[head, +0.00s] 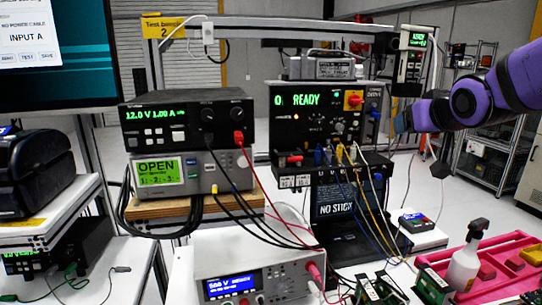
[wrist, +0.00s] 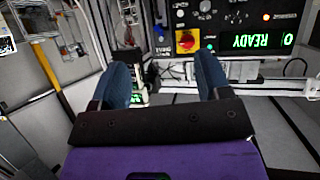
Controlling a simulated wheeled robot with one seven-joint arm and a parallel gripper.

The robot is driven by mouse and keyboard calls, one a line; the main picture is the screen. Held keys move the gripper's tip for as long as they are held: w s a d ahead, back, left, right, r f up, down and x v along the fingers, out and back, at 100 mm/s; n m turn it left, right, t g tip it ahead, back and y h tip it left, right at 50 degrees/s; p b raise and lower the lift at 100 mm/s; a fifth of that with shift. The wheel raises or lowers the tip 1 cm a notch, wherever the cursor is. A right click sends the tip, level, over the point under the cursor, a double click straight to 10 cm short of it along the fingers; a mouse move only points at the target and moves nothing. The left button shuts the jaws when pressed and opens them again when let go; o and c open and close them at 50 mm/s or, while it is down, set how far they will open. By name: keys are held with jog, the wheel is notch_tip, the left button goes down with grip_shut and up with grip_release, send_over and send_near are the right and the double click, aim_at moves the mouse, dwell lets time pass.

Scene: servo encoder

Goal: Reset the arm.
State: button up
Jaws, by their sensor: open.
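My gripper (wrist: 165,76) is open and empty in the wrist view. Its two dark blue fingers stand apart, with nothing between them. Beyond the fingers, upside down, is the dark control panel with a green READY display (wrist: 257,40) and a red knob on a yellow plate (wrist: 187,41). In the head view my purple arm (head: 490,90) reaches in from the right, bent, to the right of the panel. The panel (head: 322,115) shows READY there too. My fingers are hard to make out in the head view.
A power supply (head: 188,122) reads 12.0 V 1.00 A, above a meter (head: 192,170) showing OPEN. Several cables hang from the panel's lower sockets. A monitor (head: 60,50) is at upper left.

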jog(key=s+f+g, duration=0.3)
jog(key=s+g, duration=0.1)
jog(key=s, duration=0.8)
jog(key=s+f+g, duration=0.3)
jog(key=s, duration=1)
jog(key=shift+a+f+g, duration=0.2)
jog(key=shift+a+g, duration=0.15)
jog(key=shift+g, duration=0.05)
